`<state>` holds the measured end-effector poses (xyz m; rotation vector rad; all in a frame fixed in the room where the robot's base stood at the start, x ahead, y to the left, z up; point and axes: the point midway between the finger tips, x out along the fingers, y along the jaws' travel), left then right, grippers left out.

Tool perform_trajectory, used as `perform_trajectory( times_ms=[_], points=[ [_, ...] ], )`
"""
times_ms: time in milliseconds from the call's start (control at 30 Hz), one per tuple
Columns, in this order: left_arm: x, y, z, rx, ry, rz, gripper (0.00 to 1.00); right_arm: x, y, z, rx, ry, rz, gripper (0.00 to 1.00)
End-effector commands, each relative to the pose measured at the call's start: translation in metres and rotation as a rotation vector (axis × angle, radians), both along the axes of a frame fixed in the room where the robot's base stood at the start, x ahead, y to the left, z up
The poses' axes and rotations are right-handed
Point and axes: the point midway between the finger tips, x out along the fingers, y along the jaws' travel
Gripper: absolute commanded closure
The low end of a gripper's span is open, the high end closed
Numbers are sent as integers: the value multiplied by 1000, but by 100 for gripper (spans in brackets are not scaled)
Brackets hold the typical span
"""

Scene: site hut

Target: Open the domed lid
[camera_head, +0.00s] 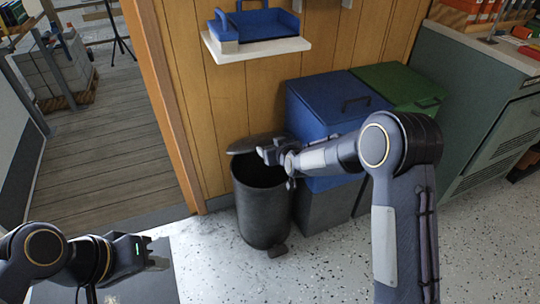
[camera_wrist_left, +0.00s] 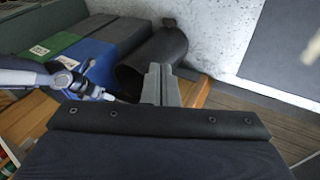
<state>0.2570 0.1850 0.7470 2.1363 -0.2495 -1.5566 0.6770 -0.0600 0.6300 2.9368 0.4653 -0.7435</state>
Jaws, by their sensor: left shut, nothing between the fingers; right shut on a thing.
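The dark grey round bin (camera_head: 263,208) stands on the floor by the wooden wall. Its domed lid (camera_head: 243,146) is raised at the back, and the dark opening shows beneath it. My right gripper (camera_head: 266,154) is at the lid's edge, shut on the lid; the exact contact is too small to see. In the left wrist view the bin (camera_wrist_left: 168,45) shows with its mouth towards my right gripper (camera_wrist_left: 107,97). My left gripper (camera_head: 158,262) is shut and empty, low at the left, well apart from the bin; its closed fingers (camera_wrist_left: 160,84) show in its wrist view.
Blue (camera_head: 322,104) and green (camera_head: 398,85) lidded bins stand right of the round bin. A white shelf (camera_head: 258,49) with a blue tray (camera_head: 262,24) hangs above. A grey cabinet (camera_head: 468,95) is at the right.

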Motion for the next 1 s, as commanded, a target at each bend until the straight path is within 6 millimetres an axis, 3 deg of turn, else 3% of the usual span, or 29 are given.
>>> perform_trajectory(
  times_ms=[533, 1000],
  points=[
    [112, -104, -15, -575, 655, 79, 100, 1, 0, 2, 1, -8, 0, 73],
    [218, -176, -65, -1206, 1243, 229, 100, 1, 0, 2, 1, -6, 0, 73]
  ],
)
